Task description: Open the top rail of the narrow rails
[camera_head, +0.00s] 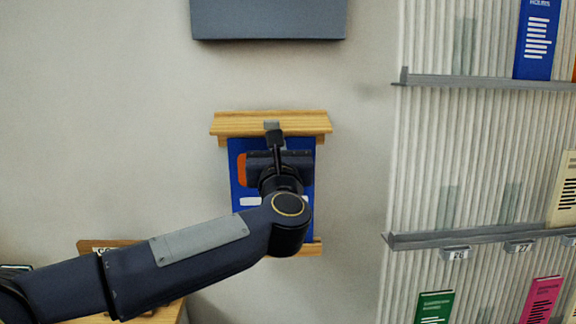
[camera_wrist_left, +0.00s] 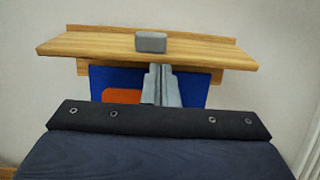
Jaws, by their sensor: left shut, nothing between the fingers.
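The narrow rails hang on the wall with a wooden top rail (camera_head: 235,124) and a wooden bottom rail (camera_head: 309,248). A blue poster (camera_head: 237,193) with an orange patch hangs between them, partly hidden by my left arm. A small grey block (camera_wrist_left: 151,42) sits on the front edge of the top rail, which also shows in the left wrist view (camera_wrist_left: 85,45). My left gripper (camera_head: 273,135) is shut and empty, its fingertips just below the grey block. I cannot tell whether they touch the rail. My right gripper is not in view.
A dark grey box (camera_head: 268,20) is on the wall above the rails. At the right, a ribbed panel has metal shelves (camera_head: 480,236) with several booklets. A wooden piece of furniture (camera_head: 165,312) stands at the lower left. The wall beside the rails is bare.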

